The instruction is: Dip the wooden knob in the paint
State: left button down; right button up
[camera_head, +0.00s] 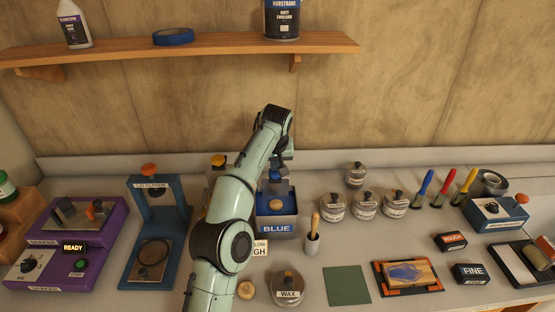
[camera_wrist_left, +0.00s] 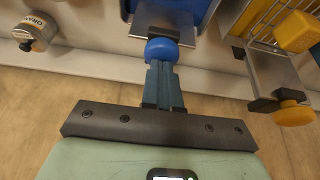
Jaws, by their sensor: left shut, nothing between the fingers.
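A round wooden knob (camera_head: 276,204) shows at the blue paint tank (camera_head: 277,228) labelled BLUE; I cannot tell whether it hangs above the paint or touches it. A similar pale wooden knob (camera_head: 246,289) lies on the bench in front. My left gripper (camera_head: 284,168) is above the back of the blue tank, fingers shut and empty. In the left wrist view its fingertips (camera_wrist_left: 163,72) are close to a round blue handle (camera_wrist_left: 162,50) on a metal slide; contact is unclear. My right gripper is not in view.
A yellow handle (camera_head: 218,160) stands left of the blue tank, partly behind my arm. A brush in a grey holder (camera_head: 312,243), several lidded tins (camera_head: 333,207) and a WAX jar (camera_head: 287,288) stand nearby. A wooden shelf (camera_head: 180,47) hangs above. A blue press (camera_head: 158,213) stands left.

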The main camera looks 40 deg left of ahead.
pick_arm(q)
jog(key=shift+f+b, duration=0.45)
jog(key=shift+f, duration=0.9)
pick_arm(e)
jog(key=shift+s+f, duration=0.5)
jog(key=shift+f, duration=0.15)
pick_arm(q)
jog(key=shift+r, duration=0.1)
jog(key=shift+r+p, duration=1.45)
jog(key=shift+r, duration=1.15)
jog(key=shift+r+p, duration=1)
jog(key=shift+r, duration=1.2)
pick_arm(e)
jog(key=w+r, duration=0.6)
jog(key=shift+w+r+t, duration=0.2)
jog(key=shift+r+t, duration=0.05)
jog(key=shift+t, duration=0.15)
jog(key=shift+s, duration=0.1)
